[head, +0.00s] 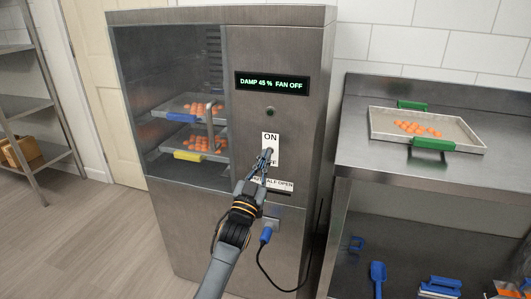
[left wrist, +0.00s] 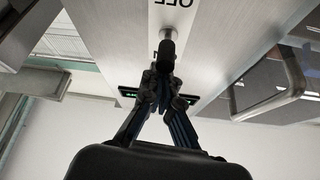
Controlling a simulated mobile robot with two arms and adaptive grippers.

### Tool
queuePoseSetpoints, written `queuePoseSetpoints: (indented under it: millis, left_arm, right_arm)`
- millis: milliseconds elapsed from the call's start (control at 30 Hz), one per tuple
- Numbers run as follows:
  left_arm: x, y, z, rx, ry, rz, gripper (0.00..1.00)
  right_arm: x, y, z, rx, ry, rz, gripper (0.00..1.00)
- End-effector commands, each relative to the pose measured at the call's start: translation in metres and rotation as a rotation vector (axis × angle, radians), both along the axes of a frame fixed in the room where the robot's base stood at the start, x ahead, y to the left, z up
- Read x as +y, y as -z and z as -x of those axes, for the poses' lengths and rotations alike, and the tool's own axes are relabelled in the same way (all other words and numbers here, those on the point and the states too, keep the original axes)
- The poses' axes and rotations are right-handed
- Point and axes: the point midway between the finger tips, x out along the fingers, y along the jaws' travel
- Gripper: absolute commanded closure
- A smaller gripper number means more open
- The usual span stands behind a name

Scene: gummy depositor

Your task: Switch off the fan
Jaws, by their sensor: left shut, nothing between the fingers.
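The steel cabinet (head: 282,110) stands in the middle of the head view. Its display (head: 271,84) reads "DAMP 45 % FAN OFF". Below it is a white switch plate (head: 270,141) marked ON at the top, with the lower label mostly covered by my gripper. My left gripper (head: 266,158) is shut and empty, with its fingertips at the switch plate. In the left wrist view a dark switch lever (left wrist: 168,38) shows right by the fingertips (left wrist: 164,58); I cannot tell whether they touch. My right gripper is not in view.
A damper label (head: 279,185) reading "HALF OPEN" and a blue plug (head: 266,234) with a cable are below. Trays of orange gummies sit behind the glass. A steel bench (head: 358,150) at right holds a tray (head: 462,132) with green handles.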

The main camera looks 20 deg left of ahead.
Motion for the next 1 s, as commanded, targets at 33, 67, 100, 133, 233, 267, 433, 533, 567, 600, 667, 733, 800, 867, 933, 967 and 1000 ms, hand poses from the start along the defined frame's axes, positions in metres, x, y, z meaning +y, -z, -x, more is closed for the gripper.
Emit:
queuePoseSetpoints:
  millis: [33,67,100,133,233,267,433,533,567,600,667,733,800,867,933,967,1000]
  left_arm:
    - [0.0,0.004,0.0,-0.009,0.0,0.0,1.0]
    - [0.0,0.001,0.0,-0.008,-0.001,0.0,1.0]
    - [0.0,0.0,0.0,-0.007,0.0,0.0,1.0]
    - [0.0,0.0,0.0,-0.007,0.0,0.0,1.0]
    - [0.0,0.001,0.0,-0.007,0.0,0.0,1.0]
    - [0.0,0.001,0.001,-0.006,0.0,0.0,1.0]
    - [0.002,0.01,0.016,-0.004,0.0,-0.002,1.0]
    - [0.004,0.021,0.033,-0.003,0.0,-0.002,1.0]
    - [0.004,0.024,0.039,-0.003,0.0,-0.002,1.0]
    - [0.005,0.027,0.047,-0.004,0.0,-0.002,1.0]
    - [0.007,0.034,0.059,-0.003,0.0,-0.001,1.0]
    - [0.008,0.041,0.072,-0.002,0.0,-0.001,1.0]
    - [0.009,0.046,0.083,-0.004,0.0,0.0,1.0]
    - [0.01,0.05,0.09,-0.004,0.0,0.0,1.0]
    - [0.011,0.054,0.097,-0.004,0.0,0.0,1.0]
    - [0.011,0.055,0.099,-0.004,-0.001,0.0,1.0]
    - [0.011,0.056,0.102,-0.005,0.0,0.0,1.0]
  right_arm:
    - [0.001,-0.007,-0.004,-0.007,0.001,-0.001,0.6]
    - [0.0,-0.006,-0.002,-0.002,0.001,0.0,0.6]
    - [0.0,-0.006,-0.002,0.0,0.001,0.001,0.6]
    - [0.0,-0.006,-0.002,0.0,0.001,0.0,0.6]
    - [0.0,-0.006,-0.003,-0.002,0.001,-0.001,0.6]
    - [0.0,-0.006,-0.003,-0.002,0.001,-0.001,0.6]
    - [0.0,-0.006,-0.003,-0.003,0.001,-0.001,0.6]
    - [0.0,-0.006,-0.003,-0.003,0.001,-0.001,0.6]
    - [0.0,-0.006,-0.003,-0.003,0.001,-0.001,0.6]
    - [0.0,-0.006,-0.003,-0.003,0.001,-0.001,0.6]
    - [0.0,-0.006,-0.003,-0.003,0.001,-0.001,0.6]
    - [0.0,-0.006,-0.003,-0.003,0.001,-0.001,0.6]
    - [0.0,-0.006,-0.003,-0.003,0.001,-0.001,0.6]
    - [0.0,-0.006,-0.003,-0.003,0.001,-0.001,0.6]
    - [0.0,-0.006,-0.003,-0.003,0.001,-0.001,0.6]
    - [0.0,-0.006,-0.003,-0.003,0.001,-0.001,0.6]
    - [0.0,-0.006,-0.003,-0.003,0.001,-0.001,0.6]
